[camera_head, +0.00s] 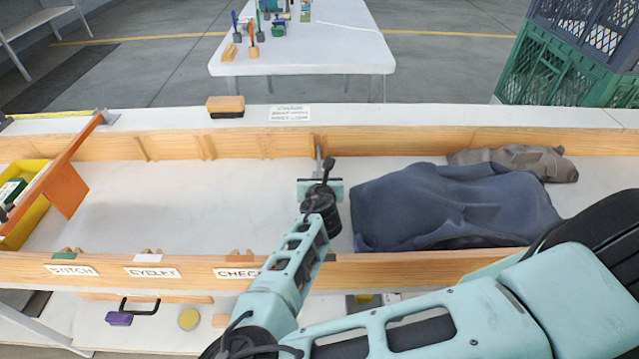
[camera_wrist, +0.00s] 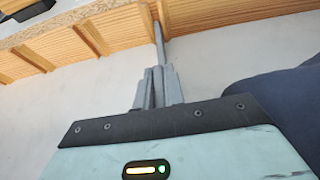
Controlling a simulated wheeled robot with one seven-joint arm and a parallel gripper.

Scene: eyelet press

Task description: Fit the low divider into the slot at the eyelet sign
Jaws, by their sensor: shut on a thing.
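My gripper (camera_head: 318,186) is over the long wooden trough, left of the dark blue cloth. It is shut on a thin grey piece (camera_head: 319,158), likely the low divider, which shows nearly edge-on. In the wrist view the grey piece (camera_wrist: 160,45) runs from between the fingers (camera_wrist: 158,88) to the wooden back wall, beside a rib. Whether it touches there I cannot tell; my arm hides much of it. The EYELET sign (camera_head: 153,272) is on the front rail, left of my gripper, with a pale-marked slot (camera_head: 148,254) above it.
The STITCH sign (camera_head: 72,270) and CHECK sign (camera_head: 236,273) flank EYELET. An orange divider (camera_head: 66,190) crosses the trough at left, near a yellow bin (camera_head: 35,215). The blue cloth (camera_head: 450,210) fills the right. The trough floor (camera_head: 190,205) behind EYELET is clear.

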